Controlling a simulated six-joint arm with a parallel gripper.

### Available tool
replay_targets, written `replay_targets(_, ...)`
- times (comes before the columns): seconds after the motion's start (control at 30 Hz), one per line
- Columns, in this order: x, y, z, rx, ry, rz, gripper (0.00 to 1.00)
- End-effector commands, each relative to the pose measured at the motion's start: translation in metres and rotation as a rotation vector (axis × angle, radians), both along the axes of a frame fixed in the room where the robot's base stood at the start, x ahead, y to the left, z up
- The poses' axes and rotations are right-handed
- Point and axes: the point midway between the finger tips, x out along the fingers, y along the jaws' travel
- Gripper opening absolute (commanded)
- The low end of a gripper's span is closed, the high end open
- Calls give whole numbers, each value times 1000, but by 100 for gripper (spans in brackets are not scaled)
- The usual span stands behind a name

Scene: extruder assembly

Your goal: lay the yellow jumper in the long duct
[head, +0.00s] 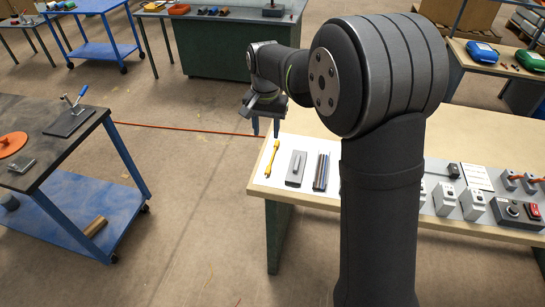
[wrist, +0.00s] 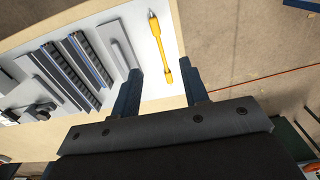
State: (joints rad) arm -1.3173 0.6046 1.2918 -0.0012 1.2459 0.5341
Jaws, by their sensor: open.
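The yellow jumper (head: 271,158) lies on the white panel (head: 283,187) near the left end of the wooden table. It also shows in the wrist view (wrist: 160,42), thin with thicker ends and a pale tip. My gripper (head: 266,130) is open and empty. In the wrist view its fingers (wrist: 160,68) stand on either side of the jumper's near end, apparently above it. Slotted grey ducts (wrist: 78,68) lie parallel to the left in the wrist view; they also show in the head view (head: 321,171).
A flat grey plate (wrist: 122,42) lies between the jumper and the ducts. The table edge is close beside the jumper, with floor beyond. In the head view, white modules (head: 444,198) and a dark box with a red switch (head: 516,211) stand farther right.

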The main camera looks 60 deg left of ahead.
Motion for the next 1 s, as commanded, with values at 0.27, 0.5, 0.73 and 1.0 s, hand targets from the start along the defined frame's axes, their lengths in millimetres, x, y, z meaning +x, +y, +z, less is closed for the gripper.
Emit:
replay_targets(0.27,0,-1,-61,-3,1,1,41)
replay_targets(0.5,0,-1,-86,1,1,2,41)
replay_targets(0.73,1,-8,-111,-4,2,2,41)
replay_targets(1.0,1,-9,-138,1,3,2,41)
